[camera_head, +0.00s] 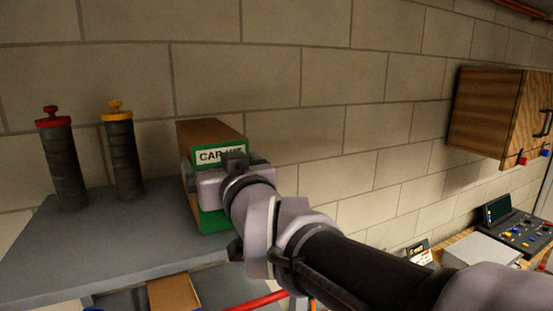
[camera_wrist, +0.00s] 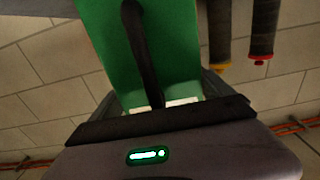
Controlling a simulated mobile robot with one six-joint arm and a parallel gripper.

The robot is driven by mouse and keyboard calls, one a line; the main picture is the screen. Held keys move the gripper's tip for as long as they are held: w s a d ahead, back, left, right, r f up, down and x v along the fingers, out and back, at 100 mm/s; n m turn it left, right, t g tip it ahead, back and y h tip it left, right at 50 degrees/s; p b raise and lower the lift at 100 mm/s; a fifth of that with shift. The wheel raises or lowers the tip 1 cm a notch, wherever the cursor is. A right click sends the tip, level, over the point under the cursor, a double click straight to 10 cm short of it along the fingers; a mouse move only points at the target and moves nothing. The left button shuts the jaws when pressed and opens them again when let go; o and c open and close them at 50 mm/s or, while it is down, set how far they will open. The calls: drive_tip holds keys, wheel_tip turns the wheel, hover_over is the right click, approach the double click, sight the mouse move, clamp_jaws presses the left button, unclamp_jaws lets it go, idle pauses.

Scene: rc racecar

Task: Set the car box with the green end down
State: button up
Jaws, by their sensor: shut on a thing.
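The car box (camera_head: 211,134) has brown cardboard sides and a green end with a white label, partly covered, reading "CAR". It is at the right part of the grey shelf (camera_head: 110,240), with its green end facing me. I cannot tell whether its bottom touches the shelf. My gripper (camera_head: 224,180) is shut on the box, with jaws on either side of the green end. In the wrist view the green face (camera_wrist: 178,45) fills the space ahead of my gripper (camera_wrist: 165,100), with a dark strip across it. My gripper hides the middle of the green end.
A red-topped dark cylinder (camera_head: 65,165) and a yellow-topped one (camera_head: 124,155) stand on the shelf left of the box. A block wall is close behind. A wooden cabinet (camera_head: 490,115) hangs at right, above a bench with equipment (camera_head: 515,230). Another brown box (camera_head: 174,293) is below.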

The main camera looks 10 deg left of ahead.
drive_tip(key=o, duration=1.5)
drive_tip(key=shift+o, duration=0.2)
drive_tip(key=shift+s, duration=0.1)
drive_tip(key=b+v, duration=0.3)
drive_tip(key=v, duration=0.9)
drive_tip(key=shift+d, duration=0.1)
